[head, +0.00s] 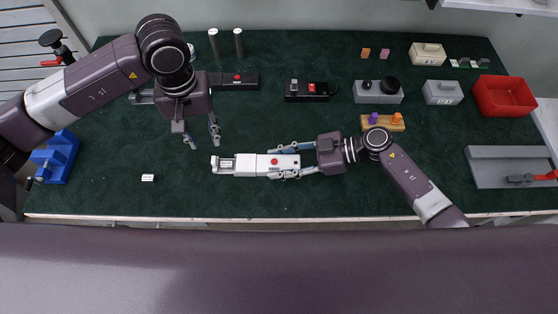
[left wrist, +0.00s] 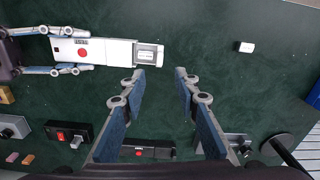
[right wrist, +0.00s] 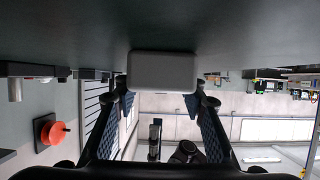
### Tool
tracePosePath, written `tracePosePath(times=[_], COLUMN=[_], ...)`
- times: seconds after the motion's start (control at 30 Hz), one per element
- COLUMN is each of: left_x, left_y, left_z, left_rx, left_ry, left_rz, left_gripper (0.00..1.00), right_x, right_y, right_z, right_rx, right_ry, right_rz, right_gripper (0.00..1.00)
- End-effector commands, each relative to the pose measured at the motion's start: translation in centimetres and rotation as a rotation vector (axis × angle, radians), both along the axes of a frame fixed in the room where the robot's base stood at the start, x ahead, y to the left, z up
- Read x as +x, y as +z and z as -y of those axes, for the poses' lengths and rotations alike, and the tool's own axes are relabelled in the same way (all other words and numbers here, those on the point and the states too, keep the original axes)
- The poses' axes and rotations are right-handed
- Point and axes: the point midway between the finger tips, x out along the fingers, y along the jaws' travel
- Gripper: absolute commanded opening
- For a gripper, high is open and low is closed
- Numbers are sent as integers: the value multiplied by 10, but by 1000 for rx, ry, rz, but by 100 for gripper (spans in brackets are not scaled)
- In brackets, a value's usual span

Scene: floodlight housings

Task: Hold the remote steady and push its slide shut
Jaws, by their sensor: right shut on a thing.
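The remote (head: 252,165) is white with a red button and lies on the green table mat, its long side across the picture. Its slide (head: 223,165) is at the left end, with a grey ribbed part showing. My right gripper (head: 278,164) is shut on the remote's right part. The remote's end (right wrist: 163,72) fills the gap between the fingers in the right wrist view. My left gripper (head: 202,141) is open and empty, pointing down, above and left of the remote. In the left wrist view the remote (left wrist: 105,51) lies beyond the left fingers, with the slide (left wrist: 148,54) nearest them.
Two black boxes with red buttons (head: 238,81) (head: 307,91) stand behind. A small white block (head: 148,178) lies at front left. Grey boxes, a red bin (head: 503,96) and a wooden block (head: 383,122) are at right.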

Motion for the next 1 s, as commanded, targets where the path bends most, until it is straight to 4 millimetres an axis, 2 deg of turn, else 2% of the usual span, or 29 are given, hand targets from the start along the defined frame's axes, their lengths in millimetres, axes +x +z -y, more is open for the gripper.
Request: tracePosePath(times=[0.43,0.67,0.73,0.87,1.0], left_x=[0,0,0,-1,-2], left_y=[0,0,0,-2,-5], left_z=[0,0,-1,-8,-24], left_rx=[0,0,-4,-29,-79], left_ry=[0,2,18,139,412], left_rz=[0,0,-2,-17,-50], left_gripper=[28,3,0,0,0], right_x=[0,0,0,0,0], right_y=[0,0,0,0,0], right_z=[0,0,0,0,0], right_rx=[0,0,0,0,0], right_ry=[1,1,1,1,1], right_rz=[0,0,0,0,0], right_gripper=[11,11,11,11,11])
